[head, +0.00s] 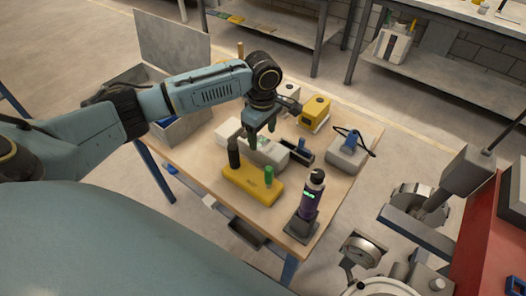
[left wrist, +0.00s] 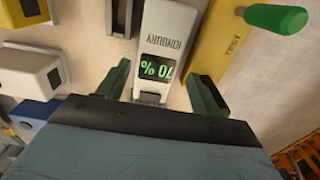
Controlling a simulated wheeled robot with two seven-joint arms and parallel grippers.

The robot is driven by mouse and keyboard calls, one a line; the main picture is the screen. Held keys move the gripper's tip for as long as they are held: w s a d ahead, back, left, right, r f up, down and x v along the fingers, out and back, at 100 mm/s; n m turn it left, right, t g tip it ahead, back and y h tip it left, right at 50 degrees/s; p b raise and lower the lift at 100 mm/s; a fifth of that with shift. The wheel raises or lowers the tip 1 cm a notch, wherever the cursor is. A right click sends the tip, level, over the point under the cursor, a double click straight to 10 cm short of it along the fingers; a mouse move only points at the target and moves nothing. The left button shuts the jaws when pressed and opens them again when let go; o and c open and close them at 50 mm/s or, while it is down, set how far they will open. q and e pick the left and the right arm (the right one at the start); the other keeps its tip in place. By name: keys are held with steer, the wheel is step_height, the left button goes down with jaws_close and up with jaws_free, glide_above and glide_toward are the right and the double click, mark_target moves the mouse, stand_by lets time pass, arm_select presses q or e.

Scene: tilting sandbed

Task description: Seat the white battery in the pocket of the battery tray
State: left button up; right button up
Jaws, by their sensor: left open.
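The white battery (head: 272,154) lies on the wooden table beside the yellow tester block. In the left wrist view the white battery (left wrist: 160,35) shows a green "70 %" display, with its narrow dark end toward me. My left gripper (head: 262,136) is open above it. In the left wrist view its fingers (left wrist: 161,80) stand on either side of the battery's near end, with gaps on both sides. A black tray-like holder (head: 302,154), seemingly the battery tray, is just right of the battery. Its pocket is mostly hidden. My right gripper does not show.
The yellow tester block (head: 250,186) carries black and green upright handles close to the gripper. A yellow unit (head: 315,113) and grey device (head: 346,154) are behind. An open metal box (head: 185,127) is at the left.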

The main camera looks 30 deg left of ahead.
mark_target(263, 143)
arm_select(q)
steer(key=shift+w+f+b, duration=0.15)
steer(key=shift+f+b, duration=0.5)
steer(key=shift+f, duration=2.15)
steer(key=shift+c, duration=0.3)
jaws_close()
steer(key=shift+r, duration=0.2)
